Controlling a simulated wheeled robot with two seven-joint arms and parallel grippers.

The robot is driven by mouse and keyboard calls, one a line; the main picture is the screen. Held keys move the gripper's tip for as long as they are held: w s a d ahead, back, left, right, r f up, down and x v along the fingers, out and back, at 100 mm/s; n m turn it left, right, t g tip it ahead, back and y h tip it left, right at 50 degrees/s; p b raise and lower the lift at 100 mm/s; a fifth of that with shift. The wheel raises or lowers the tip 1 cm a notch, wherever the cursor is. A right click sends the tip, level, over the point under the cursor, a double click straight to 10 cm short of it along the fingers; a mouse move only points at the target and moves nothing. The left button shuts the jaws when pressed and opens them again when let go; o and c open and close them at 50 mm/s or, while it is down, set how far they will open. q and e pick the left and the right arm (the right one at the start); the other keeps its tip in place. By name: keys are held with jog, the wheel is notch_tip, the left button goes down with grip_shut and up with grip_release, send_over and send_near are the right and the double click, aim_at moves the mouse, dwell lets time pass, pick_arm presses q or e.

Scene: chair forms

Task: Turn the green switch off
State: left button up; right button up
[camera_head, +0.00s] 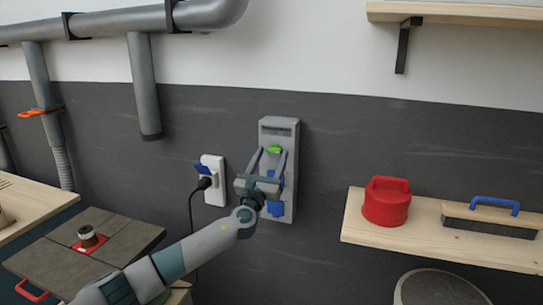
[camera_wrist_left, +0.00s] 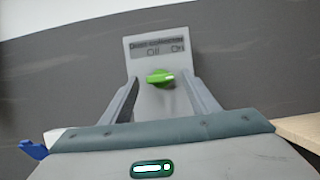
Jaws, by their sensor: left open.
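The green switch (camera_head: 274,149) is a small knob on the upper part of a grey wall box (camera_head: 279,130). In the left wrist view the green switch (camera_wrist_left: 160,77) sits below a label reading "Off" on the left and "On" on the right. The knob's pale tip points to the right, toward the "On" side. My left gripper (camera_head: 269,158) is open in front of the box, its fingers on either side of the knob. In the left wrist view its fingers (camera_wrist_left: 162,95) stand apart from the knob. My right gripper is not in view.
A white socket (camera_head: 214,180) with a black plug is left of the box. A wooden shelf (camera_head: 450,247) at the right holds a red container (camera_head: 386,203) and a blue-handled tool (camera_head: 494,217). Grey pipes (camera_head: 144,85) run along the upper left wall.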

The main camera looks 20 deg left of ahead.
pick_arm(q)
jog(key=shift+w, duration=0.1)
jog(key=c, duration=1.1)
jog(key=shift+o, duration=0.2)
